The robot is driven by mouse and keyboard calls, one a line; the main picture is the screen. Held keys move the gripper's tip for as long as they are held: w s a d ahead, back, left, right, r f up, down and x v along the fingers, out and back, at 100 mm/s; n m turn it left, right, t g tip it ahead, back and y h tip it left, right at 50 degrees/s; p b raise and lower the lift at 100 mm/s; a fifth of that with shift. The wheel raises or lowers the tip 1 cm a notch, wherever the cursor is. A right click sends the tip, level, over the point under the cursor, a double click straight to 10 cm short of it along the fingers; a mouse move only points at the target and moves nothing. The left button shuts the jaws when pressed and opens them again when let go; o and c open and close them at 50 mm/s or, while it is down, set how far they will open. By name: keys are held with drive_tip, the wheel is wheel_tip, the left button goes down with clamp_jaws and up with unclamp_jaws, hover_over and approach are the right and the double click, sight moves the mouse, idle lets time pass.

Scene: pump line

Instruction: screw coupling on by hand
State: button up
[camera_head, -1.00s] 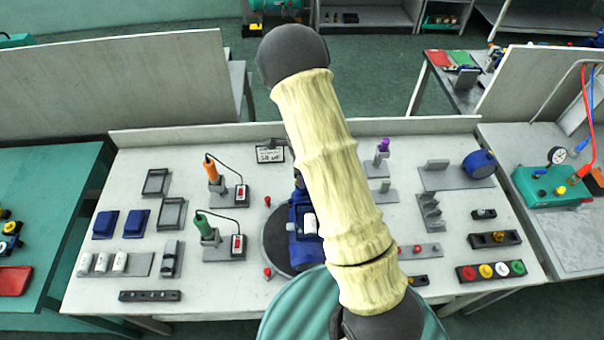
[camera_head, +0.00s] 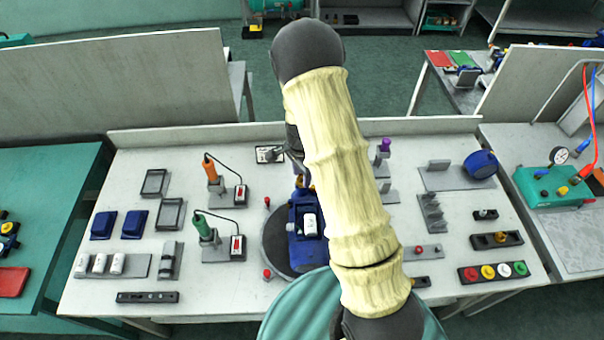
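A blue pump body (camera_head: 297,243) with a white cylinder (camera_head: 310,224) in it stands on a dark round plate (camera_head: 275,258) at the middle of the bench. A small brass-coloured part (camera_head: 302,183) shows at the pump's far end, partly behind my arm; I cannot tell whether it is the coupling. Another brass-coloured piece (camera_head: 499,237) sits in a dark holder (camera_head: 480,241) at the right. My gripper (camera_head: 277,154) shows only in part, as a small grey piece beyond the pump, in front of the label sign. Its fingers are too small and hidden to read.
Two corded tools, orange (camera_head: 210,170) and green (camera_head: 203,228), stand left of the pump. A strip of coloured rings (camera_head: 476,274) and a blue round part (camera_head: 480,164) are at right. My arm covers the middle of the bench.

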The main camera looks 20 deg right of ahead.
drive_tip(key=n, duration=0.2)
drive_tip(key=shift+n+b, duration=0.3)
drive_tip(key=shift+n, duration=0.4)
drive_tip(key=n, duration=0.3)
idle(0.3)
clamp_jaws()
